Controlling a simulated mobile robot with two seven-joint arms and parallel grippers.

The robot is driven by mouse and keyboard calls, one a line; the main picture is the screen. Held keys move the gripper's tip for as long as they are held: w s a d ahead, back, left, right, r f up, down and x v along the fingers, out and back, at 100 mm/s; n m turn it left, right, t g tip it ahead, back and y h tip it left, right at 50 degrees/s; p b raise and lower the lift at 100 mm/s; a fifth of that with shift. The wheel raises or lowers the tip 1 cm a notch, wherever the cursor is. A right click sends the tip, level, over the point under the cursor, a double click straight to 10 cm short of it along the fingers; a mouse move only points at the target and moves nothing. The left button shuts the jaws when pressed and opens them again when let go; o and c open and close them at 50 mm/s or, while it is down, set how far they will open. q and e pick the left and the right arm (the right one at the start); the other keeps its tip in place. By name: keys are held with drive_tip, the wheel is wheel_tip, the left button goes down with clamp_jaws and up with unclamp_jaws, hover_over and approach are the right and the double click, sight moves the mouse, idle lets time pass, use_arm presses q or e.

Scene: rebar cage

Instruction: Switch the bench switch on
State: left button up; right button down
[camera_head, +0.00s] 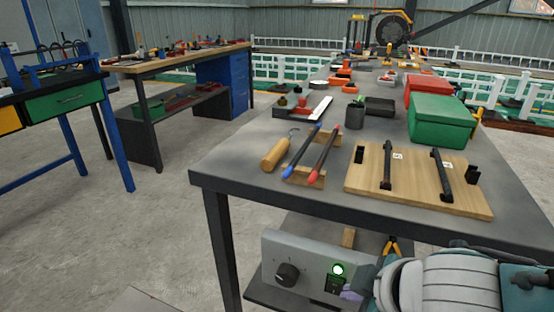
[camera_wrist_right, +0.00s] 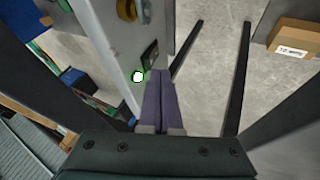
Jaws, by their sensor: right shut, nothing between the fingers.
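The grey switch panel (camera_head: 305,257) is mounted under the front of the bench. It has a black rotary knob (camera_head: 287,274), a round lamp (camera_head: 338,269) glowing bright with a green rim, and a black switch (camera_head: 335,284) below the lamp. In the right wrist view the lit lamp (camera_wrist_right: 137,77) and the black switch (camera_wrist_right: 150,54) are just beyond my fingertips. My right gripper (camera_head: 351,291) is shut and empty, its purple fingers (camera_wrist_right: 159,90) pressed together close beside the switch. I cannot tell whether they touch it. My left gripper is not in view.
The bench top (camera_head: 250,155) above the panel holds a wooden board (camera_head: 415,180) with black handles, two rods on wooden rests, and green (camera_head: 440,120) and red boxes. A bench leg (camera_head: 222,250) stands left of the panel. A cardboard box (camera_wrist_right: 294,38) shows in the right wrist view.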

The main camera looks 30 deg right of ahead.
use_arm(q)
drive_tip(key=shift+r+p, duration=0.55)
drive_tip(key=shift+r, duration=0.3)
use_arm(e)
drive_tip(key=shift+v, duration=2)
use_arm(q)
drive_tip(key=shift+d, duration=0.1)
